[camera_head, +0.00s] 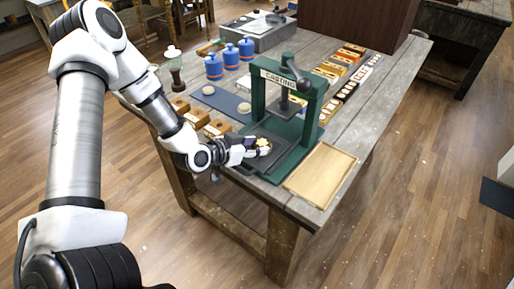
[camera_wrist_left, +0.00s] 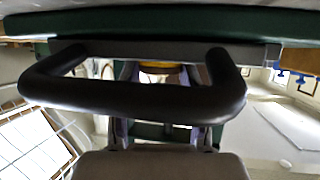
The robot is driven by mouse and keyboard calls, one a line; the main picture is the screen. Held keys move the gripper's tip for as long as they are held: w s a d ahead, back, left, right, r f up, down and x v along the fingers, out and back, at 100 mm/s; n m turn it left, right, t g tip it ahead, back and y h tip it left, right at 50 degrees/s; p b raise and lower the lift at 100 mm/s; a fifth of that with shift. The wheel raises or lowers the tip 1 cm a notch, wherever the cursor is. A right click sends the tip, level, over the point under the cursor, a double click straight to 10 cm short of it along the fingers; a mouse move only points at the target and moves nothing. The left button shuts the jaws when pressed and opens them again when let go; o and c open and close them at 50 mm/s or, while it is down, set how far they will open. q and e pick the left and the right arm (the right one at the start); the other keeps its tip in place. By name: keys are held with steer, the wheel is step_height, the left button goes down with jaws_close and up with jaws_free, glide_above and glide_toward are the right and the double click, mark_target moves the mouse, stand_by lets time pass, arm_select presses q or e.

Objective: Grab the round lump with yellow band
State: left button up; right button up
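The round lump with a yellow band (camera_head: 263,142) is at the tip of my left gripper, on the dark plate at the foot of the green casting press (camera_head: 305,105). My left gripper (camera_head: 258,147) reaches in low from the left, with its fingers at the lump. In the left wrist view, the orange-yellow band (camera_wrist_left: 160,70) shows between the two fingers, partly hidden behind a thick black handle (camera_wrist_left: 130,95). The handle crosses in front of the fingers, so I cannot tell whether they touch the lump. My right gripper is not in view.
Pale round lumps (camera_head: 208,90) lie on a blue mat (camera_head: 222,101) behind my gripper. Wooden blocks (camera_head: 197,118) stand near the table's left edge. Blue jars (camera_head: 213,66) stand farther back. An empty wooden tray (camera_head: 320,174) lies right of the press.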

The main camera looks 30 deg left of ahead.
arm_select(q)
steer(key=shift+d+f, duration=0.1)
steer(key=shift+s, duration=0.1)
jaws_close()
steer(key=shift+r, duration=0.65)
steer(key=shift+s+a+r, duration=0.1)
steer(key=shift+r, duration=0.55)
steer(key=shift+s+a+r, duration=0.1)
steer(key=shift+r, duration=0.5)
steer(key=v, duration=0.1)
steer(key=p+v, duration=0.2)
steer(key=shift+s+a+f, duration=0.1)
steer(key=shift+s+f, duration=0.1)
steer(key=shift+s, duration=0.1)
steer(key=s+a+p, duration=0.4)
steer(key=s+p, duration=0.7)
steer(key=p, duration=0.2)
steer(key=shift+r, duration=0.15)
steer(key=shift+s, duration=0.15)
